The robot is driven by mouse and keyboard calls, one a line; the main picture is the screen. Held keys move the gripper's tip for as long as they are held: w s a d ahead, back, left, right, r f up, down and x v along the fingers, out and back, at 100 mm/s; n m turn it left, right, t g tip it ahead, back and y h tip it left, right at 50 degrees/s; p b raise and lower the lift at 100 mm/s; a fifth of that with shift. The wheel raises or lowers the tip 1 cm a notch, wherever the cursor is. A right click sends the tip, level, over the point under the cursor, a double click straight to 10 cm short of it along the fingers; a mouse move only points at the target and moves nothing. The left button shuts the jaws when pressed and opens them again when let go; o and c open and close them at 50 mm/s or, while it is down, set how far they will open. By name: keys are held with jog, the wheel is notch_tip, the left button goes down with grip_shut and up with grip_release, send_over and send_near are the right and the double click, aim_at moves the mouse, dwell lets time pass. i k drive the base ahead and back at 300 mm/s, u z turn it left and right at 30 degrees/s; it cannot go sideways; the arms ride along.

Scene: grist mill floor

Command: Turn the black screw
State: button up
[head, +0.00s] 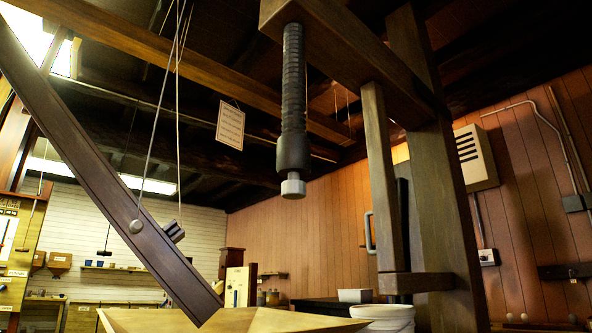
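The black screw (293,85) hangs upright from a heavy wooden beam (350,50) in the upper middle of the head view. Its upper part is ridged with thread. A thicker smooth black collar (293,152) sits at its lower end, with a short grey metal tip (293,187) below it. The screw's top is hidden in the beam. Nothing touches the screw. My gripper is not in view.
Wooden posts (440,200) support the beam on the right. A wide wooden hopper or tray (235,320) and stacked white bowls (383,318) stand below. Cords hang left of the screw. Air around the screw is clear.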

aim_at(294, 158)
jog(key=z, duration=0.6)
jog(key=k, duration=0.15)
jog(key=u, duration=1.4)
jog(key=i, duration=1.05)
jog(key=z, duration=0.85)
